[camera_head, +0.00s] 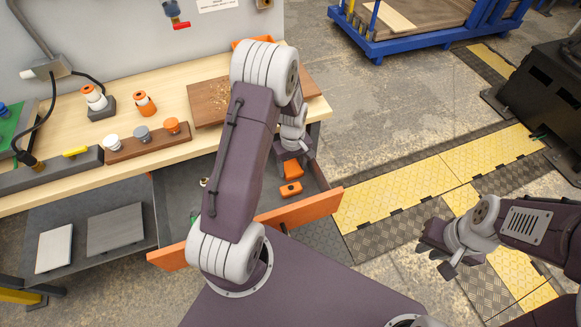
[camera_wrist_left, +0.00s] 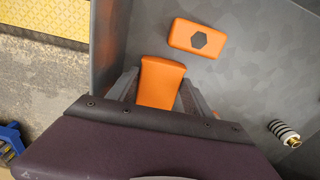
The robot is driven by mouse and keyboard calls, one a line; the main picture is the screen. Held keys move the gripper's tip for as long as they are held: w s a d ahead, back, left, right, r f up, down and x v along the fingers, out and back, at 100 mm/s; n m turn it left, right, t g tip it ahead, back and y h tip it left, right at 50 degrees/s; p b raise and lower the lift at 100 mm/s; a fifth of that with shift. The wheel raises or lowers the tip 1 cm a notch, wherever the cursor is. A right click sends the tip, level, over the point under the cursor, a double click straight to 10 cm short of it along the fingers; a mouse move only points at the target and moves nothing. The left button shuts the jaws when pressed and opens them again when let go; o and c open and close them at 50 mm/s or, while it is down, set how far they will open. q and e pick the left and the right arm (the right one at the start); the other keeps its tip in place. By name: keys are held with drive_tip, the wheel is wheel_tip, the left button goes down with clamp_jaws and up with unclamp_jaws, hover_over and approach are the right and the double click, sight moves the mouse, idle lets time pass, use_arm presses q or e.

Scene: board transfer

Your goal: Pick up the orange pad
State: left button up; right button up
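A plain orange pad (camera_wrist_left: 160,82) lies in the open grey drawer, between the two fingers of my left gripper (camera_wrist_left: 160,77) in the left wrist view. The fingers are apart on either side of it; contact cannot be made out, and its near end is hidden by the gripper body. In the head view the orange pad (camera_head: 291,168) shows just below my left gripper (camera_head: 294,156). Beside it lies an orange block with a dark hexagon (camera_wrist_left: 198,38), also seen in the head view (camera_head: 290,189). My right gripper (camera_head: 444,256) is empty, out over the floor to the right.
The drawer's orange front (camera_head: 300,209) and side wall (camera_wrist_left: 104,45) stand close to the left gripper. A striped cylindrical part (camera_wrist_left: 284,132) lies in the drawer. The wooden bench top (camera_head: 70,115) above holds a brown rack (camera_head: 148,145) and a brown board (camera_head: 207,101).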

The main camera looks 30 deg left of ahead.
sight(292, 168)
use_arm(q)
drive_tip(key=shift+c, duration=1.3)
wheel_tip(292, 168, up, 18)
drive_tip(key=p, duration=0.3)
drive_tip(key=o, duration=0.7)
drive_tip(key=c, duration=0.5)
